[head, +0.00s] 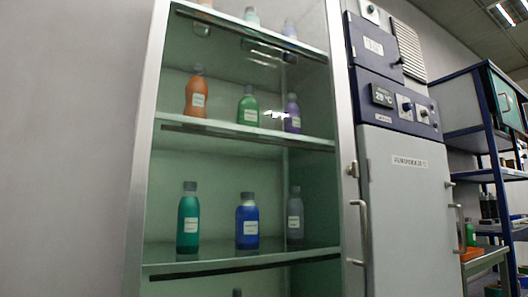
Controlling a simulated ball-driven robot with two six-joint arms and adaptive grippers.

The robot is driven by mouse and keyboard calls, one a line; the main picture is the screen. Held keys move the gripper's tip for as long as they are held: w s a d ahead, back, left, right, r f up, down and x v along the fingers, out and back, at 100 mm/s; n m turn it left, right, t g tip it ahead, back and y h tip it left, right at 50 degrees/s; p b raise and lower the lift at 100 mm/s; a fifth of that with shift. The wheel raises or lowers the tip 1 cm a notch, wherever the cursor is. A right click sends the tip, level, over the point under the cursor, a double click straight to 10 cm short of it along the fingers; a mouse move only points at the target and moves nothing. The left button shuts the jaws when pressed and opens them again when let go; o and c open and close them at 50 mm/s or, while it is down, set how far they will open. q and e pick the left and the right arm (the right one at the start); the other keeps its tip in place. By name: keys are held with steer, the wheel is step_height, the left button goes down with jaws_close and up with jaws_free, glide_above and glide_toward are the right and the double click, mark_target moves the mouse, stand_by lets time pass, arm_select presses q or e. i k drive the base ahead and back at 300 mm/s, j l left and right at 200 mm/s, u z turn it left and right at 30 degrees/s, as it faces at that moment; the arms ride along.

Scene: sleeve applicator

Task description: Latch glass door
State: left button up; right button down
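The glass door (240,170) covers the front of a tall metal-framed cabinet in the middle of the head view, and I see shelves through it. It looks closed against the frame, but I cannot tell whether it is latched. A curved metal handle (361,228) stands on the right side of the frame. A small latch-like fitting (352,170) sits just above the handle. Neither of my grippers is in view.
Labelled bottles, such as a blue one (247,222) and an orange one (196,98), stand on the cabinet's shelves. A grey-and-blue incubator unit (405,200) stands close on the right. A blue rack (480,140) is further right. A bare wall (70,150) is on the left.

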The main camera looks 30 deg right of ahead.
mark_target(352, 170)
steer(key=z, duration=1.45)
